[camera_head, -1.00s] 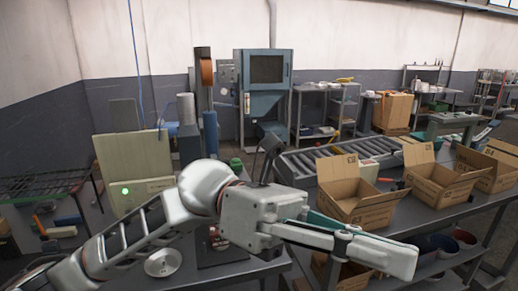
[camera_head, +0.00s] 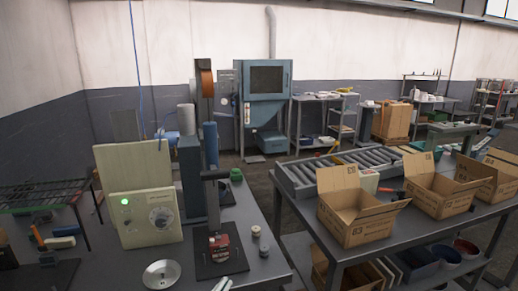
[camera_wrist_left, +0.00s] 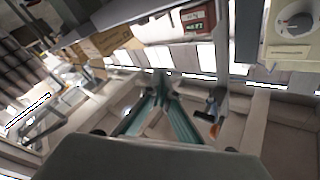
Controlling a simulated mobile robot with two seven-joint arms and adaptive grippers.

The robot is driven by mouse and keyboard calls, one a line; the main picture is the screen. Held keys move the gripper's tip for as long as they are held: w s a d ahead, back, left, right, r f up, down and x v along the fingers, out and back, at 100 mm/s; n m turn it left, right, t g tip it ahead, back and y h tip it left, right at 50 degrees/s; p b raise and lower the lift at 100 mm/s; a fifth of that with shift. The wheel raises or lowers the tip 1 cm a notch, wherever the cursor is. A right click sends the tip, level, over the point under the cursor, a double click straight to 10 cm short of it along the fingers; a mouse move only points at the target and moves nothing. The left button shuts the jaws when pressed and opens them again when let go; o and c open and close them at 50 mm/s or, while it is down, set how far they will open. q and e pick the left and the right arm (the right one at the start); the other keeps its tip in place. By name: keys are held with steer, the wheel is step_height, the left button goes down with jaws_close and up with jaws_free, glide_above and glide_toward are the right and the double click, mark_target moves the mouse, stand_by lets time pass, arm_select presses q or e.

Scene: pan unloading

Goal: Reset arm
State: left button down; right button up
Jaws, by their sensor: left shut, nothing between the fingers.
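My left gripper is almost out of the head view; only a small pale tip (camera_head: 222,285) shows at the bottom edge. In the left wrist view its two teal-edged fingers (camera_wrist_left: 158,90) come together, shut, with nothing between them. It is apart from the things on the bench. A round metal pan (camera_head: 161,274) lies on the grey bench, left of a stand with a red base part (camera_head: 219,246). My right gripper is in neither view.
A cream machine with a green light (camera_head: 140,205) stands at the bench's left. Open cardboard boxes (camera_head: 352,215) stand on the right table beside a roller conveyor (camera_head: 335,167). A floor gap separates bench and table. The wrist view is tilted and cluttered.

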arm_select(q)
steer(key=s+a+f+n+g+y, duration=0.2)
steer(key=s+a+f, duration=0.2)
steer(key=f, duration=0.5)
steer(key=s+a+f+n+g+y, duration=0.2)
steer(key=s+a+f, duration=0.3)
steer(key=s+f, duration=0.4)
steer(key=s+a+f+n+g+y, duration=0.2)
steer(key=s+a+f+n+g, duration=0.1)
steer(key=s+f, duration=0.4)
step_height(320, 180, down, 4)
steer(key=shift+a+r+n+y, duration=0.2)
steer(key=shift+a+n+y, duration=0.15)
steer(key=shift+a, duration=0.4)
